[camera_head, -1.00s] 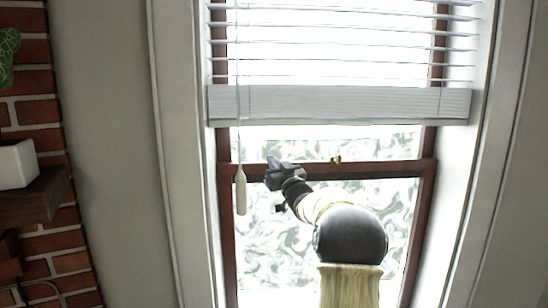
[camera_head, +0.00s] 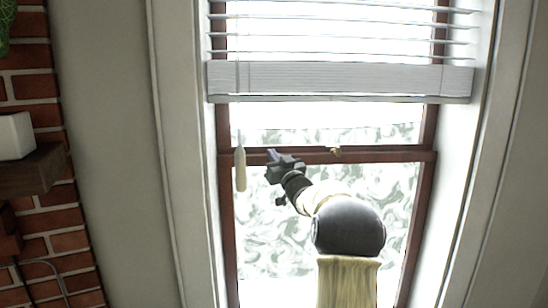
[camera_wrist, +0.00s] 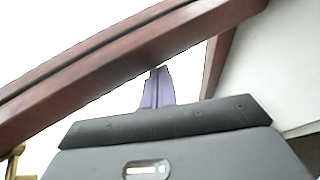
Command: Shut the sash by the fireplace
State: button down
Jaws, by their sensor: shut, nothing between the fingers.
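The sash is a brown wooden window frame whose cross rail (camera_head: 390,156) runs across the window below the blind. A small brass latch (camera_head: 335,150) sits on its upper edge; a brass piece also shows at the lower left of the wrist view (camera_wrist: 14,160). My gripper (camera_head: 272,156) is shut and empty at the left part of the rail. In the wrist view its purple-grey fingertips (camera_wrist: 157,88) meet the edge of the brown rail (camera_wrist: 100,70), on the latch side. The sash's bottom edge is out of view.
A white blind (camera_head: 330,80) hangs above the rail, with its cord pull (camera_head: 240,170) just left of my gripper. A brick fireplace side (camera_head: 30,90) with a dark wooden shelf (camera_head: 35,170) and a white pot (camera_head: 14,136) is at the left.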

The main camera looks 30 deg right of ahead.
jog(key=shift+f, duration=0.55)
notch_tip(320, 180, up, 5)
jog(key=p, duration=0.3)
jog(key=b+v, duration=0.5)
jog(key=v, duration=0.5)
jog(key=shift+b, duration=0.35)
jog(key=shift+a, duration=0.1)
